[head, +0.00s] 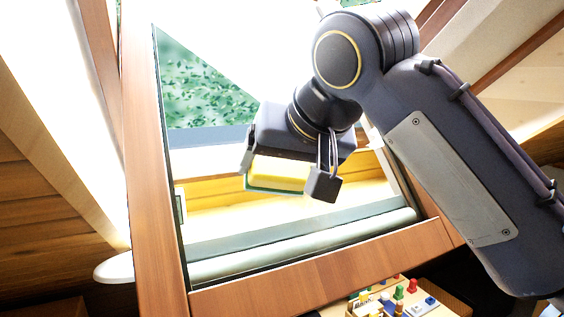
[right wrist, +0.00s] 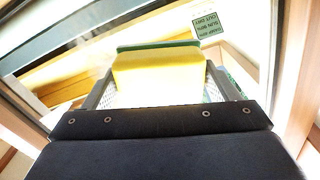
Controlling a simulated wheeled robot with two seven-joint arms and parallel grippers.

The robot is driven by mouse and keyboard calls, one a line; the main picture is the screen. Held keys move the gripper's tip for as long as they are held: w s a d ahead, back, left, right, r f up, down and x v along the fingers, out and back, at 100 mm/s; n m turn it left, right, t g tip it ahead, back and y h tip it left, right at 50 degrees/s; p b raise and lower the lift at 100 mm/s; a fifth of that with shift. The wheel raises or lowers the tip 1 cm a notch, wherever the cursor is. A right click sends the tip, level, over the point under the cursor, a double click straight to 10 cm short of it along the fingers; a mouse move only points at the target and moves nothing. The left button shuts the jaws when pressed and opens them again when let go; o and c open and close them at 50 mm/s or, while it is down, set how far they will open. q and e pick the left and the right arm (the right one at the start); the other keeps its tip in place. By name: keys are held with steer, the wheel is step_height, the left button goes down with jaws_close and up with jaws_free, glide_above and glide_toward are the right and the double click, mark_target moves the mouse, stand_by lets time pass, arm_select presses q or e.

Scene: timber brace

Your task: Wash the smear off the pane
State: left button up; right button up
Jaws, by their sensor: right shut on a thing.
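A yellow sponge with a green layer (head: 279,174) is between the fingers of my right gripper (head: 286,178), which is shut on it. The sponge (right wrist: 157,75) also shows in the right wrist view, gripped between both fingers (right wrist: 160,85). In the head view the gripper is in front of the lower part of the window pane (head: 205,90). I cannot tell whether the sponge touches the glass. No smear can be made out on the pane, and my arm hides part of it. My left gripper is not in view.
A wooden frame (head: 325,268) surrounds the window. A small label (right wrist: 206,26) is at the upper right in the right wrist view. Below the frame, a board with colourful small pieces (head: 400,300) stands at the bottom right. A white rounded thing (head: 114,268) is at the left.

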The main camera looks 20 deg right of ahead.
mark_target(281, 199)
steer(key=shift+s+f, duration=0.35)
steer(key=shift+f, duration=0.15)
steer(key=shift+w+d+r, duration=0.1)
steer(key=shift+w+d, duration=0.05)
steer(key=shift+d, duration=2)
steer(key=shift+w+d, duration=0.2)
steer(key=shift+d, duration=1.7)
steer(key=shift+s+f+b, duration=0.85)
steer(key=shift+f+b, duration=0.2)
steer(key=shift+a+r, duration=0.15)
steer(key=shift+a, duration=0.15)
steer(key=shift+s+a+r+p, duration=0.1)
steer(key=shift+a+p, duration=0.6)
steer(key=shift+a, duration=0.45)
steer(key=shift+s+a+p, duration=0.15)
steer(key=shift+a+p, duration=0.6)
steer(key=shift+a, duration=1.35)
steer(key=shift+a+f, duration=0.2)
steer(key=shift+a, duration=0.2)
